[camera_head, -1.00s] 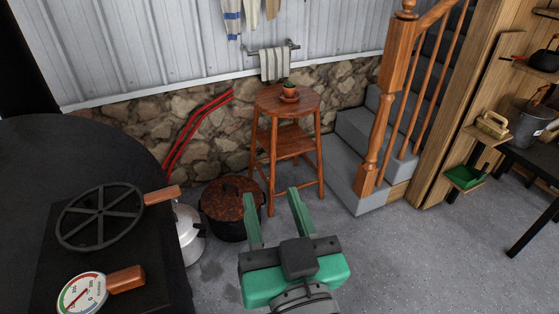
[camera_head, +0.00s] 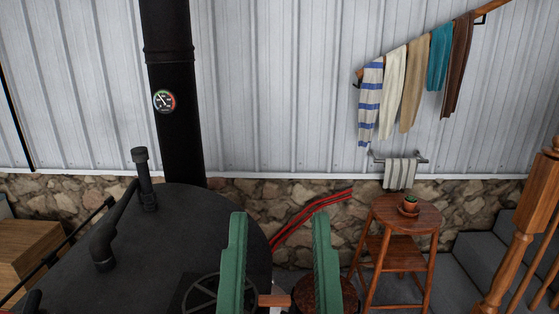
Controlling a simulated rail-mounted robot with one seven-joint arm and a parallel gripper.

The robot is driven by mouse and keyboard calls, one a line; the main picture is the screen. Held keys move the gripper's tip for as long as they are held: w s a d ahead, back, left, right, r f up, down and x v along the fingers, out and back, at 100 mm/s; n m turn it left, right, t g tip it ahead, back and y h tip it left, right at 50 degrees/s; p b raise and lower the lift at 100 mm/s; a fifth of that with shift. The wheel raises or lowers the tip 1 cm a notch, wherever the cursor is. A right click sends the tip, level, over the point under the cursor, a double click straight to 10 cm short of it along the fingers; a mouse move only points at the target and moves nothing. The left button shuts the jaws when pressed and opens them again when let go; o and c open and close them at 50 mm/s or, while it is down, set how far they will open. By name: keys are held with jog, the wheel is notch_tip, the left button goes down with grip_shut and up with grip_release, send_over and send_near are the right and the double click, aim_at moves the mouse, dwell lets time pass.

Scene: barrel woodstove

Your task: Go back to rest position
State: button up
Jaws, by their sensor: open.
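My gripper (camera_head: 279,262) shows at the bottom centre, with its two green fingers pointing up and well apart. It is open, and nothing is held between the fingers. It appears in front of the right side of the black barrel stove (camera_head: 190,225). The gripper's body is below the picture's edge.
A rusty pot (camera_head: 338,296) and a spoked trivet (camera_head: 203,293) are partly hidden by the fingers. The stovepipe (camera_head: 170,125) rises behind the stove. Stairs with a wooden post (camera_head: 530,222) are at right.

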notch_tip(320, 180, up, 30)
jog(key=p, duration=2.6)
jog(key=shift+a, duration=0.2)
